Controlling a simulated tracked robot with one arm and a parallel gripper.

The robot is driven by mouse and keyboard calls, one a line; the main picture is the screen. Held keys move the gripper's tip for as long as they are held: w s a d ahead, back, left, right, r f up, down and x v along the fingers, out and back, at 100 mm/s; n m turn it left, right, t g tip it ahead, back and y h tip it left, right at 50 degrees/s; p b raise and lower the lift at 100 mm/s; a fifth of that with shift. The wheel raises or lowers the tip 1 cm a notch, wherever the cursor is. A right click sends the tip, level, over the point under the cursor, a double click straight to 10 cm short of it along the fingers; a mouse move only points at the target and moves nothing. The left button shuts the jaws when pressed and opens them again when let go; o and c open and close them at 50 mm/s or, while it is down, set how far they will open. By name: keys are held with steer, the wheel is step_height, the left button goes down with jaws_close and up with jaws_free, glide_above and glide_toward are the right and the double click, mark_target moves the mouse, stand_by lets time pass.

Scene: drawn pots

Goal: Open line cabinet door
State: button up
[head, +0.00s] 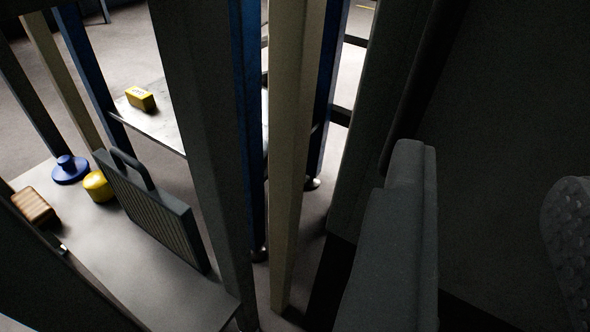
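A dark, flat surface (490,110) fills the right of the head view. It may be the line cabinet or its door; it is too dark to tell, and I can make out no handle. A grey upright edge or panel (375,120) borders it on the left. My gripper (490,215) is in front of the dark surface, with a smooth grey finger on the left and a studded finger cut off by the right edge. The fingers are wide apart, and I see nothing held between them. Whether either touches the surface is unclear.
Grey, beige (290,150) and blue posts stand close left of my gripper. Beyond them a low shelf (165,290) holds a ribbed case with a handle (155,205), a yellow pot (97,186), a blue lidded piece (70,170) and a brown block (33,205). A yellow box (140,98) sits behind.

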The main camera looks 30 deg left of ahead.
mark_target(415, 91)
steer(key=shift+m+t, duration=0.5)
steer(key=shift+a+f+b+x, duration=0.35)
steer(key=shift+b+x, duration=0.25)
steer(key=shift+x, duration=1.35)
steer(key=shift+a+f+b+x, duration=0.3)
steer(key=shift+b+x, duration=0.3)
steer(key=shift+x, duration=1.3)
steer(key=shift+a+f+b+x, duration=0.35)
steer(key=shift+b+x, duration=0.25)
steer(key=shift+x, duration=1.35)
steer(key=shift+s+d, duration=0.1)
steer(key=shift+s, duration=0.1)
steer(key=shift+c, duration=0.3)
jaws_close()
steer(key=shift+s+y, duration=0.1)
steer(key=shift+y, duration=0.3)
